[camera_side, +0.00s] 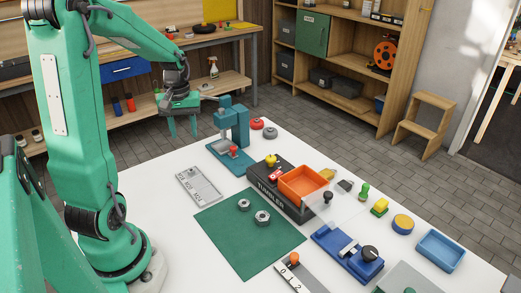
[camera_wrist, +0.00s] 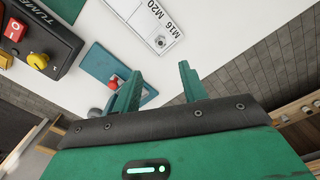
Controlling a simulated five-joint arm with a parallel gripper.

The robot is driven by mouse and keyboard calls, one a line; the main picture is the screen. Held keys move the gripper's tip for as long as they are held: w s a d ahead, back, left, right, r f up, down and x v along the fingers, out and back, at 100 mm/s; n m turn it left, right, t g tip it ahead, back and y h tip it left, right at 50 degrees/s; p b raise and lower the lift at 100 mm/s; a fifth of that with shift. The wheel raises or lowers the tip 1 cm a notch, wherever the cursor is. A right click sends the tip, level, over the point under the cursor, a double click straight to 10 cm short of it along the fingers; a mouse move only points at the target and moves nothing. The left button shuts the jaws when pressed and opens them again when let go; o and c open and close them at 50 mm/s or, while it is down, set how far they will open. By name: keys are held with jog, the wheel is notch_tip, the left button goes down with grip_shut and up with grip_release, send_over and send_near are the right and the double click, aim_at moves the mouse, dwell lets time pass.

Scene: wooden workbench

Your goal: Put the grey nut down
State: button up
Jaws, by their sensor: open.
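Two grey nuts lie on the green mat (camera_side: 225,240) in the side view: a smaller nut (camera_side: 244,204) and a larger nut (camera_side: 262,217) just to its right and nearer the camera. I cannot tell which of them is the task's grey nut. My gripper (camera_side: 182,127) is open and empty, raised well above the far left of the white table, away from the mat. Only a corner of the mat shows there.
A grey gauge plate (camera_side: 197,185) lies left of the mat. A teal press (camera_side: 240,125) stands near my gripper. A black tumbler box (camera_side: 268,187) and an orange tray (camera_side: 303,182) border the mat. A blue device (camera_side: 345,252) sits at the right.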

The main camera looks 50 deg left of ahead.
jog(key=s+d+r+m+t, duration=0.2)
jog(key=d+r+m, duration=0.1)
jog(key=d, duration=0.4)
jog(key=s+d+r+m+t, duration=0.1)
jog(key=d+r+m, duration=0.2)
jog(key=d+m, duration=0.2)
jog(key=s+d+r+m+t, duration=0.2)
jog(key=d+r+m, duration=0.2)
jog(key=d, duration=0.7)
jog(key=shift+s+d+t, duration=0.25)
jog(key=shift+s+t, duration=0.05)
jog(key=shift+w+r, duration=0.1)
